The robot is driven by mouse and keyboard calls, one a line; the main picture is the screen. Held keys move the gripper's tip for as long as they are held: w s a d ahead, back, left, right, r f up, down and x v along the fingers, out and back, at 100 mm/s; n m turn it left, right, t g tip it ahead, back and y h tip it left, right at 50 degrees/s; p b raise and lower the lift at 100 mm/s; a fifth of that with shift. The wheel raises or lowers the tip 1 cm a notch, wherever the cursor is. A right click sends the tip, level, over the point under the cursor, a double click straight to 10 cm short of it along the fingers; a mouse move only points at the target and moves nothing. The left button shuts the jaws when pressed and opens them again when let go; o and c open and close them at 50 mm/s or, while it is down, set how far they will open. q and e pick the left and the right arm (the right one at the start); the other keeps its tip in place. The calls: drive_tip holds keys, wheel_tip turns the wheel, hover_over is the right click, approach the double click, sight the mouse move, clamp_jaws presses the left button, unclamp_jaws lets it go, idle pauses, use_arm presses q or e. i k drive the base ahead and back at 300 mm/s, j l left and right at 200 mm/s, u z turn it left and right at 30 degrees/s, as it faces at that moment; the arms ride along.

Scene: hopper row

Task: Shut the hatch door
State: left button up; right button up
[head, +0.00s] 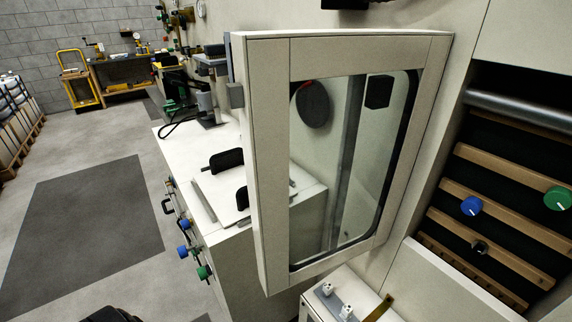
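The hatch door (271,165) is a cream-white framed panel with a large rounded window (345,190). It stands open, swung out from the cream wall, in the middle of the head view. Its free edge faces left and carries a small grey block (236,95). Its right edge is toward the wall, but the hinges cannot be made out. To its right is a dark recess (490,170) with wooden slats; I cannot tell whether the door covers it. Neither of my grippers can be seen, and nothing visible touches the door.
A white cabinet (230,265) with blue and green knobs stands close behind and left of the door. A low white box (345,298) with small white fittings sits below the door. Blue (471,206) and green (558,198) knobs show at the recess. Open floor with a dark mat (85,235) lies left.

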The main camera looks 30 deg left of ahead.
sight(269, 66)
drive_tip(key=j+z, duration=0.2)
drive_tip(key=j, duration=0.25)
drive_tip(key=j+z, duration=0.15)
drive_tip(key=j, duration=0.3)
drive_tip(key=j+z, duration=0.2)
drive_tip(key=j, duration=0.25)
drive_tip(key=k+j+z, duration=0.15)
drive_tip(key=j, duration=0.3)
drive_tip(key=j+z, duration=0.2)
drive_tip(key=j, duration=0.2)
drive_tip(key=k+j+z, duration=0.2)
drive_tip(key=j, duration=0.2)
drive_tip(key=k+j+z, duration=0.15)
drive_tip(key=j, duration=0.25)
drive_tip(key=z, duration=0.45)
drive_tip(key=k+l+z, duration=0.1)
drive_tip(key=k+l, duration=0.4)
drive_tip(key=k, duration=0.1)
